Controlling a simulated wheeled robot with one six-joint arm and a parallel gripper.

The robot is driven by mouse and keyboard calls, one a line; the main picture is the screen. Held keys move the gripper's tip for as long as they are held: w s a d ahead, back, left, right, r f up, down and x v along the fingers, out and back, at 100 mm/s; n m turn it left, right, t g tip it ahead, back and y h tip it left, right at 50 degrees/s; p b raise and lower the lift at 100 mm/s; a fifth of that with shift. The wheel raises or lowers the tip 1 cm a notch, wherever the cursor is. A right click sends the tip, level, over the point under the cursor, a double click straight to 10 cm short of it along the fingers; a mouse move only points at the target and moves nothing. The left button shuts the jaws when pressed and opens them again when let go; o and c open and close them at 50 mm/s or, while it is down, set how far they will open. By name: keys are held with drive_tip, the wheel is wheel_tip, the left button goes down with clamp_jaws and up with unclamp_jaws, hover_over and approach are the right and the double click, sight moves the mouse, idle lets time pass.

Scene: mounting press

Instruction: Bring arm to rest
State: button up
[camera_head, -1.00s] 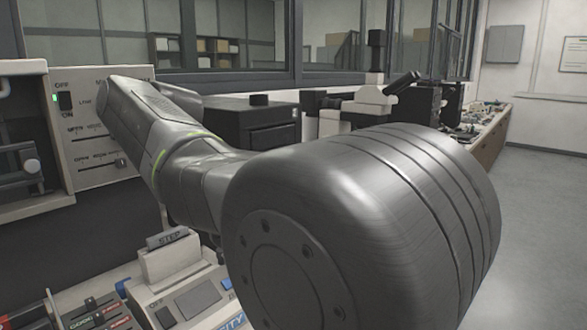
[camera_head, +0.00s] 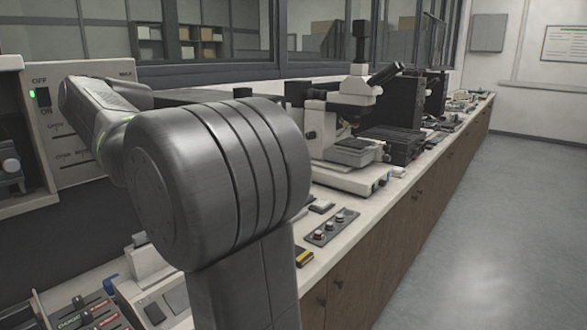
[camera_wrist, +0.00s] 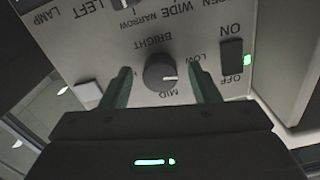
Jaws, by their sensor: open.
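My gripper (camera_wrist: 162,88) shows in the wrist view with its two greenish fingers apart and nothing between them. Beyond the fingers is a panel with a round dark knob (camera_wrist: 160,72) marked bright, low and mid. A black on/off switch (camera_wrist: 232,57) with a lit green lamp is on the same panel. In the head view my arm (camera_head: 215,170) is folded, with a large grey joint in front and a link reaching back left toward the panel (camera_head: 75,150). The gripper itself is hidden there.
A white microscope (camera_head: 350,120) stands on the bench right of my arm. A small button box (camera_head: 330,227) lies nearer the bench edge. A low device (camera_head: 160,290) and red-labelled items (camera_head: 95,312) sit at front left. Grey floor (camera_head: 480,230) at right is clear.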

drive_tip(key=shift+s+d, duration=0.1)
drive_tip(key=b+v, duration=0.2)
drive_tip(key=v, duration=1.2)
drive_tip(key=w+a+m+p, duration=0.9)
drive_tip(key=a+m+p, duration=0.2)
drive_tip(key=m, duration=0.7)
drive_tip(key=shift+p, duration=0.65)
drive_tip(key=shift+r, duration=0.1)
